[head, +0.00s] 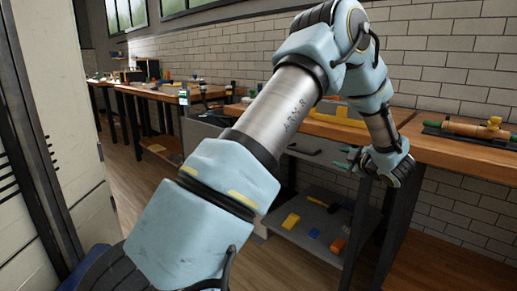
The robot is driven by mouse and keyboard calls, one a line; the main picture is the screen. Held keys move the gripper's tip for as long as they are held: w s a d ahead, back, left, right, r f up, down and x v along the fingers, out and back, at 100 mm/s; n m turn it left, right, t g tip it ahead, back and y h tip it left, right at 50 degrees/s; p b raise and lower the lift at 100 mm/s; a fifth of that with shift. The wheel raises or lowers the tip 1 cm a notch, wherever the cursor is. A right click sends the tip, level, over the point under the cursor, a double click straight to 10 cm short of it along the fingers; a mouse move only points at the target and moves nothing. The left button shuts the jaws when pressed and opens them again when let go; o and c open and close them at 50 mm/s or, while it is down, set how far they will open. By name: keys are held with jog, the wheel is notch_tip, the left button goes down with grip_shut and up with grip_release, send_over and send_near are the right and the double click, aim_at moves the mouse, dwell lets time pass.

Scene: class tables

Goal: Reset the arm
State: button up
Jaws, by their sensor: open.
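My arm (295,112) reaches from the bottom of the head view up to the upper right, then bends down in front of a wooden workbench. My gripper (343,159) is at the end of the arm, just below the bench top's front edge and close to the drawer front. Its fingers point left and stand apart. I see nothing between them, though they are small in the picture.
The wooden bench top (440,152) runs right of my wrist and bears a dark tray with a wooden roller (470,130). A lower shelf (278,218) holds a yellow block (291,221) and an orange block (337,246). A pale cabinet (50,130) stands at left; floor between is free.

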jog(key=a+r+m+g+h, duration=0.2)
jog(key=a+m+g+h, duration=0.3)
jog(key=a+m, duration=0.6)
jog(key=s+a+f+m+g, duration=0.2)
jog(key=s+a+f+g, duration=0.15)
jog(key=s+a, duration=0.8)
jog(key=s+a+f+m+g, duration=0.2)
jog(key=s+a+g, duration=0.2)
jog(key=s+a, duration=0.8)
notch_tip(320, 180, up, 13)
jog(key=s+y+p, duration=0.1)
jog(key=p, duration=1.2)
jog(key=shift+s+d+r, duration=0.15)
jog(key=shift+d+r, duration=0.05)
jog(key=shift+d, duration=0.2)
